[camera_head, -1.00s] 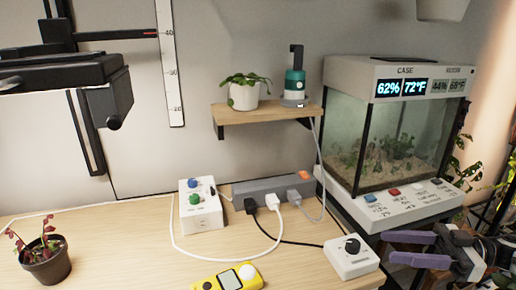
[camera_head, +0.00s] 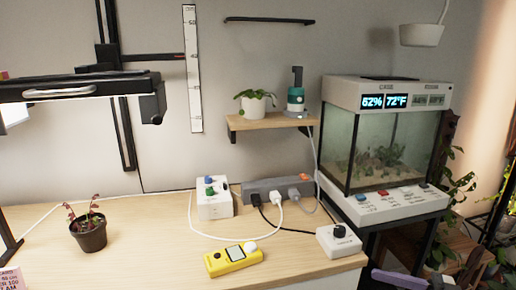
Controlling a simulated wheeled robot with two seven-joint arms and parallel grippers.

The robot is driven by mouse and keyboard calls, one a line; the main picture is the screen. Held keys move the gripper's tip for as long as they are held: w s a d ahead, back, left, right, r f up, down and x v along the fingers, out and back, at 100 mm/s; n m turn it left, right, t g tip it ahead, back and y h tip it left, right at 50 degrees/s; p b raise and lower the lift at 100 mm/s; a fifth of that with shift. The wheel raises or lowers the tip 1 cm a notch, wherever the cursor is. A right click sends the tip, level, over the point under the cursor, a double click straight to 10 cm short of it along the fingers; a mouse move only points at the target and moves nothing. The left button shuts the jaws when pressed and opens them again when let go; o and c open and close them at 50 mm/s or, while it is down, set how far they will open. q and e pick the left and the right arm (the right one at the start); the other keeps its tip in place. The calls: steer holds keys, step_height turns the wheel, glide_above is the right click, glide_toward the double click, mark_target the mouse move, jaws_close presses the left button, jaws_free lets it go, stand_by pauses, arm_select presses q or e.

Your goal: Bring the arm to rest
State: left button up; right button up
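Part of my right gripper (camera_head: 400,280) shows at the bottom right edge in the head view. One purple finger is visible, pointing left, and the rest is cut off by the frame. Whether it is open or shut cannot be seen. It is low and to the right of the table, below the glass case, and nothing is seen in the visible part. My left gripper and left arm are not in view.
The table (camera_head: 150,255) bears a potted plant (camera_head: 88,236), yellow meter (camera_head: 234,260), white switch box (camera_head: 213,204), power strip (camera_head: 275,187) and dial box (camera_head: 338,243). The glass case (camera_head: 395,150) stands right; a black lamp (camera_head: 75,88) hangs upper left. Plants stand lower right.

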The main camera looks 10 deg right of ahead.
steer(key=s+a+f+m+t+h+p, duration=0.25)
steer(key=a+f+m+t+h, duration=0.45)
steer(key=a+f, duration=0.55)
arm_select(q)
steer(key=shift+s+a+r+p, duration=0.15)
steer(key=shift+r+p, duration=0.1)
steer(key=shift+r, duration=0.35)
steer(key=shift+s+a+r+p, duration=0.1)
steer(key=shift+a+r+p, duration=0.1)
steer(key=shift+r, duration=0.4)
arm_select(e)
steer(key=s+a+f+m+g+h, duration=0.1)
steer(key=s+a+f+g+h, duration=0.2)
steer(key=s, duration=0.5)
steer(key=s+a+f+m+g+h, duration=0.1)
steer(key=s+a+f+g+h, duration=0.2)
steer(key=s, duration=0.5)
step_height(320, 180, down, 2)
steer(key=shift+a+f+m+g+h, duration=0.15)
steer(key=shift+m+g+h, duration=0.15)
steer(key=shift+g, duration=0.6)
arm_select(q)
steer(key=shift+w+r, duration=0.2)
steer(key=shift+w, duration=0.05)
arm_select(e)
steer(key=shift+w, duration=0.1)
